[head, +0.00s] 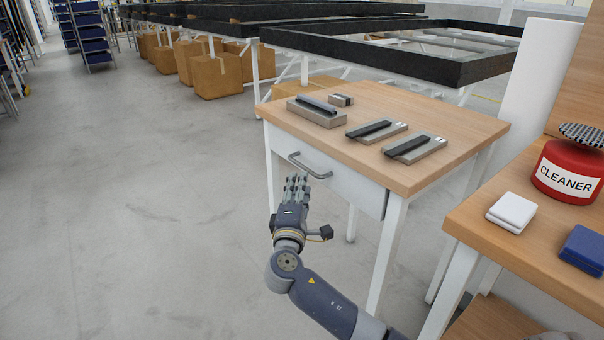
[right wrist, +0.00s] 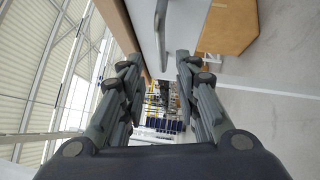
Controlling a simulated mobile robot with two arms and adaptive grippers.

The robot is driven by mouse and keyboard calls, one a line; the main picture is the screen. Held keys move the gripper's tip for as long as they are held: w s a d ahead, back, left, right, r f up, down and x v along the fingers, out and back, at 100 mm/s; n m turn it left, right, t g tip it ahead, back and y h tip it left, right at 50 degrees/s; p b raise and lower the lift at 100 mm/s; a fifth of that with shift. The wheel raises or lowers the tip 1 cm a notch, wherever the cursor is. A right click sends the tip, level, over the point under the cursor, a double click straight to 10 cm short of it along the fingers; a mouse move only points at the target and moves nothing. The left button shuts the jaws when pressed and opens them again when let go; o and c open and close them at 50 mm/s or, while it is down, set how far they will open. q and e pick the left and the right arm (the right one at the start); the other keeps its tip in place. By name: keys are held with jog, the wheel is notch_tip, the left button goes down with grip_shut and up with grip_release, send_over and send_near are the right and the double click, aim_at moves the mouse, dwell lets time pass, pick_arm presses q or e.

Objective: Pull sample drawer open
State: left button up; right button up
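The white sample drawer (head: 335,182) sits under the wooden top of a small table and looks shut. Its grey bar handle (head: 309,167) is on the front face. My right gripper (head: 297,182) is just below and in front of the handle in the head view. In the right wrist view the two fingers of the gripper (right wrist: 156,72) are spread apart with nothing between them. The handle (right wrist: 161,32) shows there beyond the fingertips, near the top. I cannot tell whether a finger touches it. My left gripper is not in view.
The table top (head: 440,112) holds several grey metal sample pieces (head: 318,112). At right, a bench (head: 480,215) carries a red cleaner tub (head: 570,170), white pads (head: 511,212) and a blue pad (head: 583,247). Floor (head: 150,220) left of the table is clear.

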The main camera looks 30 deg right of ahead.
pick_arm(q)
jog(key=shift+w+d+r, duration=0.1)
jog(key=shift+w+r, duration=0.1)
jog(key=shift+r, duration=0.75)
pick_arm(e)
jog(key=f+x, duration=0.1)
jog(key=x, duration=0.6)
jog(key=shift+w+d+r, duration=0.2)
jog(key=shift+w+r, duration=0.1)
jog(key=shift+r, duration=0.05)
grip_shut()
